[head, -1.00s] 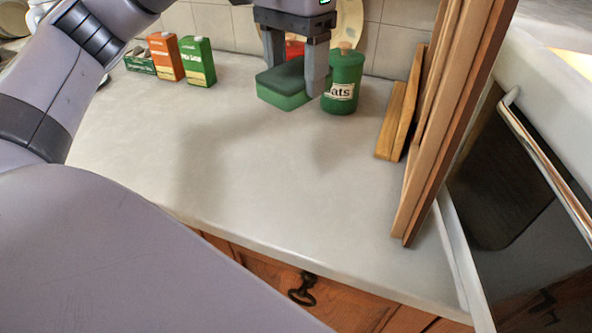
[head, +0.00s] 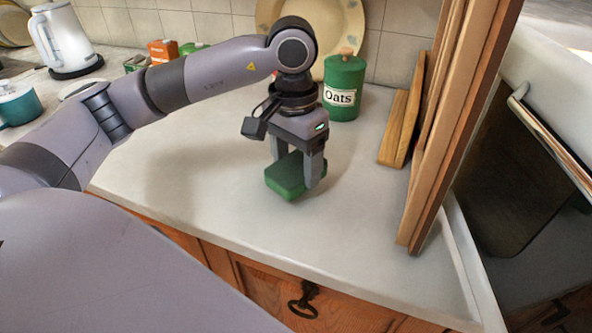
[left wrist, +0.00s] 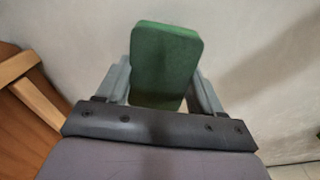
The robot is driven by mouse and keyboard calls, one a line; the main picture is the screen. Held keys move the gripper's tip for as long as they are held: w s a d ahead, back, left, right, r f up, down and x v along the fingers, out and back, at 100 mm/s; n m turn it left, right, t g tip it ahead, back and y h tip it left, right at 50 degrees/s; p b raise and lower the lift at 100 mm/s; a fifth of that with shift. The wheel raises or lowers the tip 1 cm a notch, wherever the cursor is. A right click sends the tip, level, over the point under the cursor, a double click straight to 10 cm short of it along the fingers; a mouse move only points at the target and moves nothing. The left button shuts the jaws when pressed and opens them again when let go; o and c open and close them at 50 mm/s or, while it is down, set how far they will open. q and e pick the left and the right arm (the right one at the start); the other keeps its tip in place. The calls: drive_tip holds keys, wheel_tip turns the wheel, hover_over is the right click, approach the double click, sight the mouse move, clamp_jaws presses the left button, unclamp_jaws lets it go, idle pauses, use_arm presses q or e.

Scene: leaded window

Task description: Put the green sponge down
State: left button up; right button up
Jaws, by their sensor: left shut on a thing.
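The green sponge (head: 287,181) is between the fingers of my left gripper (head: 296,172) over the middle of the counter in the head view. The gripper is shut on it, pointing down. In the left wrist view the sponge (left wrist: 165,58) sits between both fingers of the left gripper (left wrist: 163,85), with pale counter behind it. I cannot tell whether the sponge touches the counter or is a little above it. My right gripper is not in view.
The white counter (head: 215,205) is clear around the sponge. A green oats canister (head: 343,90) stands behind, with a large plate (head: 335,30) against the wall. Wooden boards (head: 400,125) and a tall wooden frame (head: 440,130) stand at right. A white kettle (head: 62,40) is at back left.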

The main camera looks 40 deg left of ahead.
sight(294, 163)
use_arm(q)
drive_tip(key=shift+f, duration=1.15)
drive_tip(key=shift+f, duration=0.25)
drive_tip(key=o, duration=1.2)
drive_tip(key=shift+r, duration=0.15)
drive_tip(key=r, duration=1.2)
drive_tip(key=shift+a+r, duration=0.15)
drive_tip(key=shift+a, duration=0.05)
